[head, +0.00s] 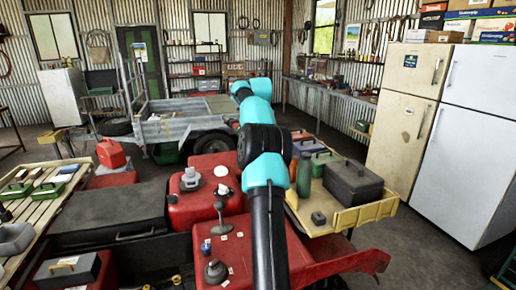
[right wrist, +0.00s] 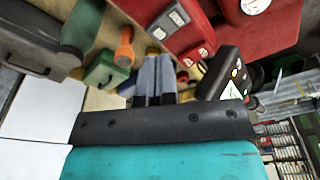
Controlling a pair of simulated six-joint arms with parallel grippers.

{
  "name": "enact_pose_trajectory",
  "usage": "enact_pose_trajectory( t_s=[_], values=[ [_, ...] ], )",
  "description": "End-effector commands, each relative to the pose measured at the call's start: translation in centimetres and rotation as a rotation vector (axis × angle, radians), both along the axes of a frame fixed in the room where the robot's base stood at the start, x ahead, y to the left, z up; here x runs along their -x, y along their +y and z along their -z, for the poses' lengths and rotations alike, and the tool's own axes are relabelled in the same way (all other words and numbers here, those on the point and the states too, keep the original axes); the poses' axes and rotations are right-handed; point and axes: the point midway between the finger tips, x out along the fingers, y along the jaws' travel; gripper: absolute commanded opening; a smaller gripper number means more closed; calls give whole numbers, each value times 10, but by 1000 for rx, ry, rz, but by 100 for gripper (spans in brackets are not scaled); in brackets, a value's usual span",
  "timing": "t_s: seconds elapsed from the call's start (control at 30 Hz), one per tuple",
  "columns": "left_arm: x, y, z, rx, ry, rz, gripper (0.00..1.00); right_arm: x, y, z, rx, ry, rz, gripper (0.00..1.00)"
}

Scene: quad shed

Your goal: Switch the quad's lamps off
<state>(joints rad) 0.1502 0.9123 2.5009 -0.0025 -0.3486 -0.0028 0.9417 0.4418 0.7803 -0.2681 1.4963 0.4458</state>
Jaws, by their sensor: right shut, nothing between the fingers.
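The quad's red bodywork (head: 165,213) fills the lower middle of the head view, with several levers and knobs on it, such as a light-knobbed lever (head: 220,218) and a dark knob (head: 215,271). In the right wrist view, my right gripper (right wrist: 153,62) is shut and empty. Red bodywork (right wrist: 215,15) with white labels lies beyond it. A black housing with small coloured and white markings (right wrist: 225,75) is just right of the fingers, apparently apart from them. I cannot tell a lamp switch for certain. In the head view my right arm hides its own gripper. My left gripper is out of view.
A yellow tray (head: 362,215) on the right holds a dark toolbox (head: 353,182) and bottles. In the right wrist view, an orange torch (right wrist: 125,48) and green bottle (right wrist: 82,27) are left of the fingers. A slatted table (head: 40,205) and a trailer (head: 180,128) stand beyond.

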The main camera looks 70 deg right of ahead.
Motion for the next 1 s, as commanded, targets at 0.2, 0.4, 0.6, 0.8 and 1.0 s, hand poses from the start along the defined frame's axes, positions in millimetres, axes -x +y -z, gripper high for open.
enact_pose_trajectory(
  t_s=[0.2, 0.4, 0.6, 0.8, 1.0],
  values=[
    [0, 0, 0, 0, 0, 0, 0, 0, 0, -14, 2, -1, -1, 0],
    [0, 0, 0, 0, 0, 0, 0, 0, 0, -25, 1, -1, -1, 0],
    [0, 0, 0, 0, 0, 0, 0, 0, 0, -29, 0, 0, -1, 0],
    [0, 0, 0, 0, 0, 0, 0, 0, 0, -28, 0, 0, -1, 0],
    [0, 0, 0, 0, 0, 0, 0, -2, 1, -26, 0, 0, -7, 0]
  ],
)
